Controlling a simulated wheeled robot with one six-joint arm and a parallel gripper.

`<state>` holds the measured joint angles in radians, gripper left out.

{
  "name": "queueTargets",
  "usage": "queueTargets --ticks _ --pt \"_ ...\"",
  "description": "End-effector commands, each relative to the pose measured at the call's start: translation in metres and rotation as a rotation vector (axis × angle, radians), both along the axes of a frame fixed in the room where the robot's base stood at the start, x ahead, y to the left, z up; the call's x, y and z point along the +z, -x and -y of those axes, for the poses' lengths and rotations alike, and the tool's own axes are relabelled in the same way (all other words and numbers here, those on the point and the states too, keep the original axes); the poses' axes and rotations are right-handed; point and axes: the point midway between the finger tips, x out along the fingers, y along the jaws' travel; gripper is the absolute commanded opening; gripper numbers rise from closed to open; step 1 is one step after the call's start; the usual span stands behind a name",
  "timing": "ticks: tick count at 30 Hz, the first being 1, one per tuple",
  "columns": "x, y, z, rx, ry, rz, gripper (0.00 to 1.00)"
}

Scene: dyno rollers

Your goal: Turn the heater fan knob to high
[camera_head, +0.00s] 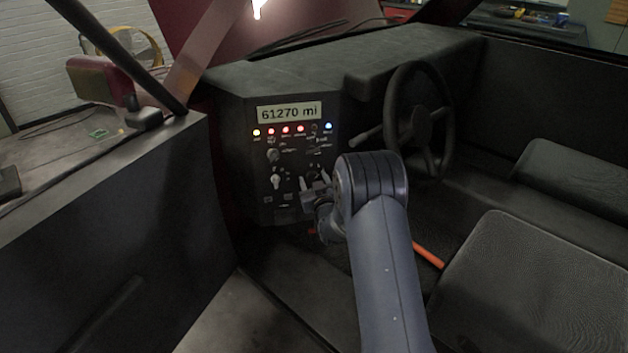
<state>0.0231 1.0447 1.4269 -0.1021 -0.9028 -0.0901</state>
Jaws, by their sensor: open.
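The dark dashboard panel (240,150) carries a mileage display (289,112) reading "61270 mi" and a row of small lit lights. Below the lights are small switches and knobs, among them an upper knob (273,155) and a lower pale knob (276,181). Their labels are too small to read, so I cannot tell which is the heater fan knob or its setting. My gripper (314,190) is open, in front of the panel's lower right, right of the pale knob. My gripper and wrist hide part of the panel there; contact with it cannot be told.
A black steering wheel (418,115) stands right of the panel, with a stalk (368,137) reaching left. Seats (540,270) are at the right. The open door (120,230) is at the left. An orange-red lever (428,256) is low beside my arm.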

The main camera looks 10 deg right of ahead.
Motion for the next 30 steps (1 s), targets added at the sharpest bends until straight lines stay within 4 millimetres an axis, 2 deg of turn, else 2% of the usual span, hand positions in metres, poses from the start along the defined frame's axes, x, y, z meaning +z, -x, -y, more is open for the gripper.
queueTargets --ticks 11,27,30 --pt "0.0003 -0.0042 -0.0002 0.000 0.000 0.000 0.52" --pt "0.0003 -0.0040 -0.0002 0.000 0.000 0.001 0.08" --pt "0.0000 -0.0040 -0.0001 0.000 -0.002 0.001 0.07"
